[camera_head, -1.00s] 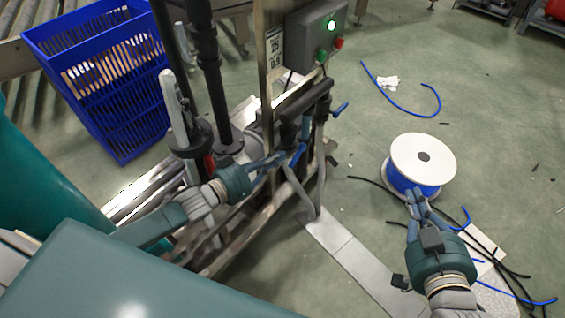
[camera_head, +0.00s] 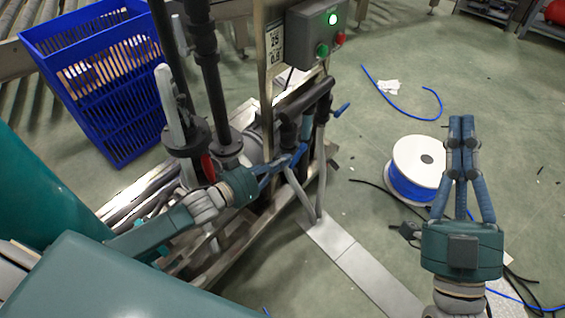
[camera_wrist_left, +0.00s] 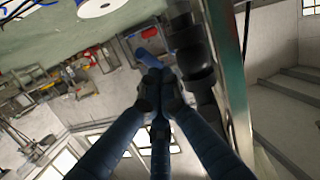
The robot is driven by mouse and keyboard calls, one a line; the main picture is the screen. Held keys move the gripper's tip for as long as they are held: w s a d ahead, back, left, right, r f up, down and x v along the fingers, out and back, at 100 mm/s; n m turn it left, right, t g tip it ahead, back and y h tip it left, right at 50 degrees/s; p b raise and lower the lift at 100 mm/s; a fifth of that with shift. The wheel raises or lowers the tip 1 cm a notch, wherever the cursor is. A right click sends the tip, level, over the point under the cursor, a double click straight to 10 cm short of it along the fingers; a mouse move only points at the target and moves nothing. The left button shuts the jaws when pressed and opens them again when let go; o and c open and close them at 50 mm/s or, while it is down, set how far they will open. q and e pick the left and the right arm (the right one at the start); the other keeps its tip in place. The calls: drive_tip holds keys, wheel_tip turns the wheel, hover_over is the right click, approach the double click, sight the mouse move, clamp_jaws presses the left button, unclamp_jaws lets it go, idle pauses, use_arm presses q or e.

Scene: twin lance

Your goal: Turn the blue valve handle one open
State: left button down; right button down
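A blue valve handle (camera_head: 299,154) sits low on the black and grey pipework, beside the steel frame. My left gripper (camera_head: 283,161) reaches it from the left, with its fingers closed together on it. In the left wrist view the blue handle (camera_wrist_left: 144,56) sticks out past the closed fingertips (camera_wrist_left: 157,82); its held part is hidden. A second blue handle (camera_head: 341,109) is on the far side of the pipes, apart from the grippers. My right gripper (camera_head: 462,132) is raised at the right, its fingers together and nothing seen between them.
A control box (camera_head: 313,34) with a lit green lamp is above the pipes. A blue crate (camera_head: 110,95) stands at the left. A cable spool (camera_head: 416,160) is on the floor beside the right gripper, with loose cables (camera_head: 400,106) around. Open floor lies behind.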

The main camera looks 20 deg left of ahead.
drive_tip(key=shift+s+r, duration=0.3)
drive_tip(key=shift+r, duration=0.15)
drive_tip(key=shift+t, duration=0.3)
